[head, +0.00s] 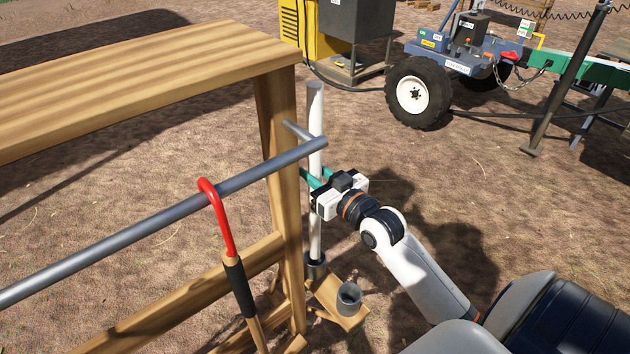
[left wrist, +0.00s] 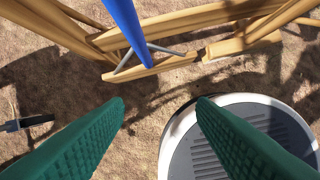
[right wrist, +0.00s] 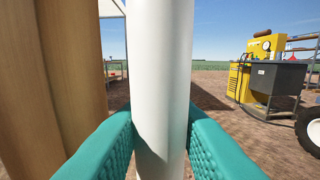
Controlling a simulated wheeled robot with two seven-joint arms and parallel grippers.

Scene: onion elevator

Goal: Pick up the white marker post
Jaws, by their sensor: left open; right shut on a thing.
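The white marker post (head: 315,150) stands upright beside the wooden bench leg in the head view, its lower end in a dark round socket (head: 315,266). It also fills the middle of the right wrist view (right wrist: 160,80). My right gripper (head: 318,190) is shut on the post, with a green finger on each side of it. In the right wrist view its fingers (right wrist: 160,135) touch the post's sides. My left gripper (left wrist: 160,105) is open and empty, with bare ground and a round grey-and-white base between and below its fingers. It is not in the head view.
A metal rail (head: 150,225) on the wooden bench (head: 150,85) passes close to the post. A red-hooked tool (head: 220,215) hangs on it. An empty grey cup-like socket (head: 349,298) sits on a low wooden board. A wheeled trailer (head: 450,65) and yellow machine (head: 322,40) stand behind.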

